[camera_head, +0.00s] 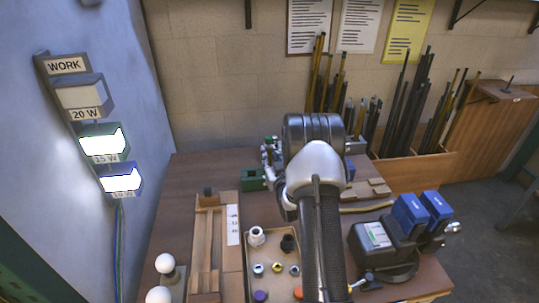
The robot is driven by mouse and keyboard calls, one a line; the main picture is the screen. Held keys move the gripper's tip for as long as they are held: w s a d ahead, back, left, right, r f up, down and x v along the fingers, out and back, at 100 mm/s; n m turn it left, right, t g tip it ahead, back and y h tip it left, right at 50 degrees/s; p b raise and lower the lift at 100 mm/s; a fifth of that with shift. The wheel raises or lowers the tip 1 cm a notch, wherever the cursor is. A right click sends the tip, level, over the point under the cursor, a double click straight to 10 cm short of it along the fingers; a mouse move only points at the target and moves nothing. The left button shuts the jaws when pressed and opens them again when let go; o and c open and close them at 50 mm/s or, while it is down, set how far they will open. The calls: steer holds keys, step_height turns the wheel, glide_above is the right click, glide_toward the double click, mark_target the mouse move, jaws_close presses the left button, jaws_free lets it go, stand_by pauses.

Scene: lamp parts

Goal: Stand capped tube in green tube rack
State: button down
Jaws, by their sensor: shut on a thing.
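A green block (252,180), which looks like the green tube rack, stands on the table left of my arm's wrist. Its right side is close to my arm, and its holes are too small to make out. My arm reaches from the bottom of the view over the table and hides my gripper and whatever lies behind the wrist. No capped tube can be made out.
On the wooden table (180,185), a tray (256,215) holds small coloured caps, left of my arm. A long wooden box (207,250) lies further left, near white bulbs (165,263). A black device with blue blocks (410,215) stands right. Rods stand in bins behind.

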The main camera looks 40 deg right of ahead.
steer(key=shift+f, duration=0.15)
steer(key=c, duration=1.4)
jaws_free()
steer(key=shift+s, duration=0.1)
steer(key=v, duration=1.2)
